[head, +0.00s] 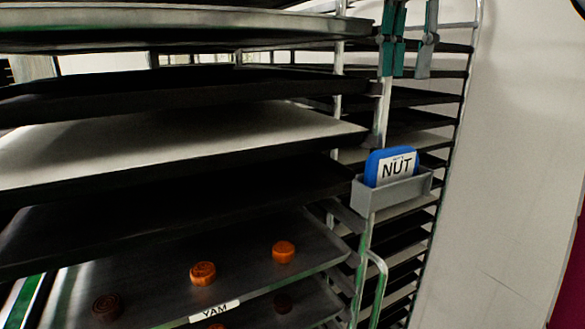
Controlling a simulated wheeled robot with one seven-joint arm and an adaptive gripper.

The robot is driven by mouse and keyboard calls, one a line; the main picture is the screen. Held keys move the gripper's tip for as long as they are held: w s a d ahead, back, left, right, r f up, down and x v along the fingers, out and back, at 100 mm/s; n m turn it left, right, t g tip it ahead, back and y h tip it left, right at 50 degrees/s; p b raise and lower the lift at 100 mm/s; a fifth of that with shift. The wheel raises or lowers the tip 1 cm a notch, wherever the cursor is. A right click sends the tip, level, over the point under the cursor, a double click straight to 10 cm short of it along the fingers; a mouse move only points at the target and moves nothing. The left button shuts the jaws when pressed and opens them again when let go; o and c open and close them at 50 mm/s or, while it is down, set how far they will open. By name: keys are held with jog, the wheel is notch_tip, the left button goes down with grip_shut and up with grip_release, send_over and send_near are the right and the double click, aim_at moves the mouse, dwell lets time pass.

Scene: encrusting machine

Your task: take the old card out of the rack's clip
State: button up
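A blue card (376,160) with a white label reading "NUT" stands upright, slightly tilted, in a grey open-topped holder (392,194). The holder is the rack's clip, fixed to the front upright at the right side of the rack (383,118). The card's lower part is hidden behind the holder's front wall, and its upper part sticks out above the rim. My gripper is not in view.
Dark trays (170,185) fill the rack left of the holder. A lower tray (150,290) bears several orange-brown pieces and a "YAM" label (215,311). Teal and grey strips (398,45) hang above the holder. A pale wall (520,150) is at the right.

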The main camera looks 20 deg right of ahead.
jog(key=b, duration=0.4)
send_over(396, 147)
jog(key=f, duration=0.8)
jog(key=shift+d, duration=0.25)
jog(key=shift+s+a+f+p, duration=0.1)
jog(key=shift+a+f+p, duration=0.1)
jog(key=shift+f, duration=0.95)
jog(key=shift+a+f+p, duration=0.1)
jog(key=shift+f+p, duration=0.1)
jog(key=shift+f, duration=1.4)
grip_shut()
